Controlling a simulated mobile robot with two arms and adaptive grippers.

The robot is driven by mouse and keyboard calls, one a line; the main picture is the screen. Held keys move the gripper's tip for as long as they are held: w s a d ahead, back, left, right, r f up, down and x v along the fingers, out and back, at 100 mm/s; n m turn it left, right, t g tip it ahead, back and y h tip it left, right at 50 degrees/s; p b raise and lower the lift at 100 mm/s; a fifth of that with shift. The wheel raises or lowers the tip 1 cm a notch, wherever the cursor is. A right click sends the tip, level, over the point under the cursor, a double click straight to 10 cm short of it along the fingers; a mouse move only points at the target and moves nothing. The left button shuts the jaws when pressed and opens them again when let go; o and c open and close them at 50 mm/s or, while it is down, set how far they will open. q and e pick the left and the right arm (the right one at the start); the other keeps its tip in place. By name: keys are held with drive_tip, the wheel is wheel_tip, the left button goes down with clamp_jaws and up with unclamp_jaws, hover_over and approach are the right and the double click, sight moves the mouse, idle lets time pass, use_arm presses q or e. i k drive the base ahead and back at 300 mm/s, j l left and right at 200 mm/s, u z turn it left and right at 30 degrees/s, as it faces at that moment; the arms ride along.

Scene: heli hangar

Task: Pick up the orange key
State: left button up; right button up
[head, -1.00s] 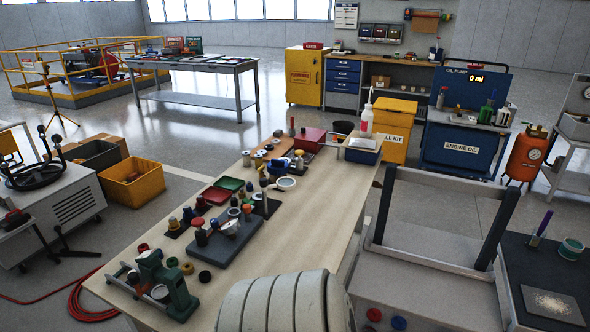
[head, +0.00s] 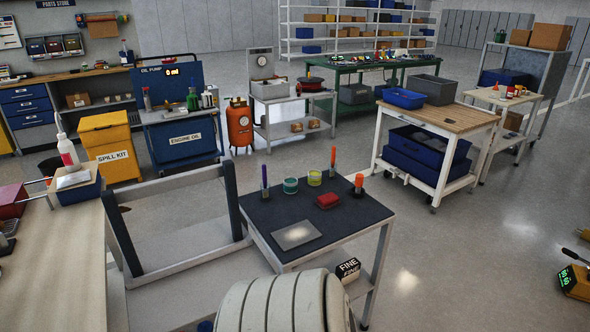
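I cannot make out an orange key in the head view. Neither of my grippers is in view.
Open floor lies to the right.

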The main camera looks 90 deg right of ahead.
sight(360, 177)
drive_tip(key=z, duration=3.2)
drive_tip(key=i+l, duration=0.3)
drive_tip(key=l, duration=0.15)
